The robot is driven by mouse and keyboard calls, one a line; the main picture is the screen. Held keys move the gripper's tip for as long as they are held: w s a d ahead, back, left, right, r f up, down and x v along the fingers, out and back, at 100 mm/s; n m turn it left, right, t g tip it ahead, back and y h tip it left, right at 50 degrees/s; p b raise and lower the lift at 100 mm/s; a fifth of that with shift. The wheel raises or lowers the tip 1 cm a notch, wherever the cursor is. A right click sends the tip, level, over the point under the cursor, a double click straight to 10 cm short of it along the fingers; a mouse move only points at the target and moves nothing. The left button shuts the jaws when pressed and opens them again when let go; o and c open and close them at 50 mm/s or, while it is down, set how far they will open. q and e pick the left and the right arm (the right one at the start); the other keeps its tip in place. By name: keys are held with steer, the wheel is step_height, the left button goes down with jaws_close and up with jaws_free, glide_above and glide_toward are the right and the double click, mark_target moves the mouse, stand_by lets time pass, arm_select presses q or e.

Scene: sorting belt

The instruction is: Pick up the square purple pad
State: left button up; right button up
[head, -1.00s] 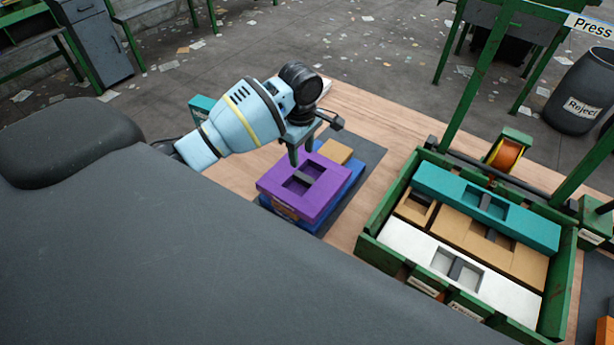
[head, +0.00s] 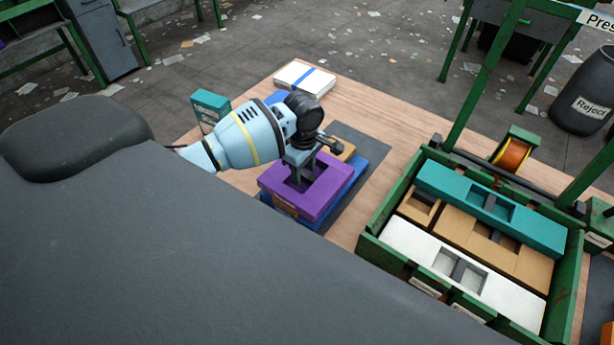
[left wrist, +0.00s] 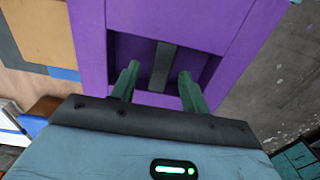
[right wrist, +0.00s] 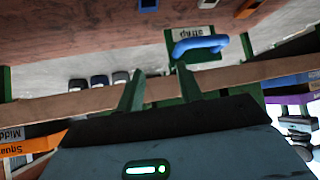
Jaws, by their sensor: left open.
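The square purple pad (head: 318,198) lies on top of a blue piece (head: 347,192) on a dark mat. It has a square recess with a dark bar (left wrist: 162,67) across it, which shows in the left wrist view. My left gripper (head: 297,178) points down at the recess from above. In the left wrist view its open fingers (left wrist: 159,80) stand one on each side of the bar, with gaps between. I cannot tell how deep the fingertips are. My right gripper (right wrist: 158,88) is open and empty, away from the pad.
A tan block (head: 346,152) sits just behind the purple pad. A green crate (head: 367,247) to the right holds teal, tan and white pieces. A white stack with a blue band (head: 304,78) and a teal item (head: 210,100) stand at the back. Bare wood lies between mat and crate.

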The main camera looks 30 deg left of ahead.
mark_target(304, 172)
arm_select(q)
jaws_close()
steer(key=shift+r, duration=0.15)
steer(key=shift+w+r, duration=0.1)
steer(key=shift+r, duration=0.35)
step_height(304, 172, up, 2)
steer(key=shift+r, duration=0.2)
steer(key=s+d, duration=0.3)
steer(key=s, duration=0.4)
steer(key=s+d+r, duration=0.1)
steer(key=s+d, duration=0.2)
steer(key=s, duration=0.5)
steer(key=shift+r+p, duration=0.25)
steer(key=shift+p, duration=0.1)
arm_select(e)
steer(key=shift+w+d+r, duration=0.1)
steer(key=shift+w+r, duration=0.3)
steer(key=shift+r, duration=0.05)
arm_select(q)
steer(key=shift+w+d, duration=0.1)
